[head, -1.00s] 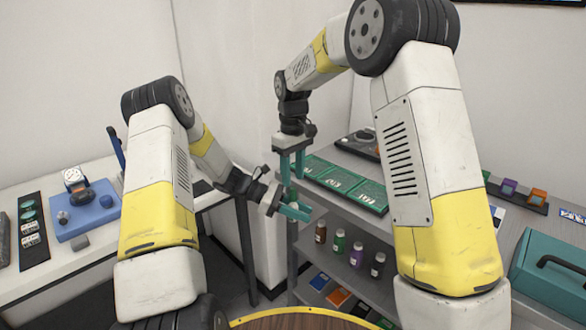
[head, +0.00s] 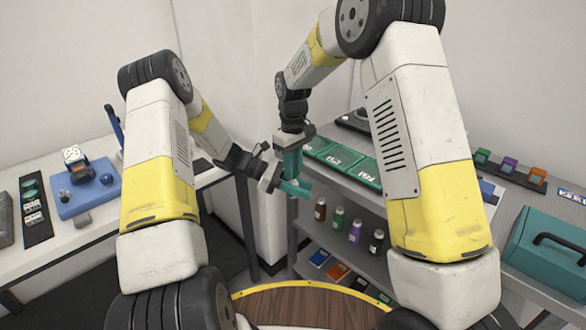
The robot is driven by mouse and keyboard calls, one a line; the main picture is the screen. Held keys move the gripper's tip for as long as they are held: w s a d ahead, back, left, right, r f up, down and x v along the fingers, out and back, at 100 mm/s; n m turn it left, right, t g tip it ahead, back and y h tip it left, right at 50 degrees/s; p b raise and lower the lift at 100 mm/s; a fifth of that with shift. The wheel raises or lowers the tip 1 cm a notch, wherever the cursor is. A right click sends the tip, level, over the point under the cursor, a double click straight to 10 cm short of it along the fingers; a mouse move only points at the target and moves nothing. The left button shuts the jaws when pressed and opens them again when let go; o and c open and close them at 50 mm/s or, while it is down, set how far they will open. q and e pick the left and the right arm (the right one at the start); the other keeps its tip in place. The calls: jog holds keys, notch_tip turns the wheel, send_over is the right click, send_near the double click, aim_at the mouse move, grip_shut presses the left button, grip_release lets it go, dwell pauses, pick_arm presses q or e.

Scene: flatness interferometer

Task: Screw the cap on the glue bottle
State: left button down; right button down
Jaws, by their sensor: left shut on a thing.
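My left gripper (head: 294,188) is shut, with its teal fingers pointing right, in front of the shelf unit's left end. What it holds is hidden by the fingers, so I cannot make out the glue bottle. My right gripper (head: 291,166) points down directly above the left fingers, and the two grippers overlap in the picture. Whether its jaws are open or shut, and whether a cap is between them, I cannot tell.
A grey shelf unit (head: 420,205) stands right, with green trays (head: 341,158) on top and several small bottles (head: 338,218) below. A teal case (head: 555,255) is at far right. A white bench (head: 100,232) with a blue mat (head: 90,196) is left.

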dwell(0.4)
jog(key=c, duration=1.3)
grip_release()
jog(key=shift+o, duration=0.2)
notch_tip(320, 180, up, 12)
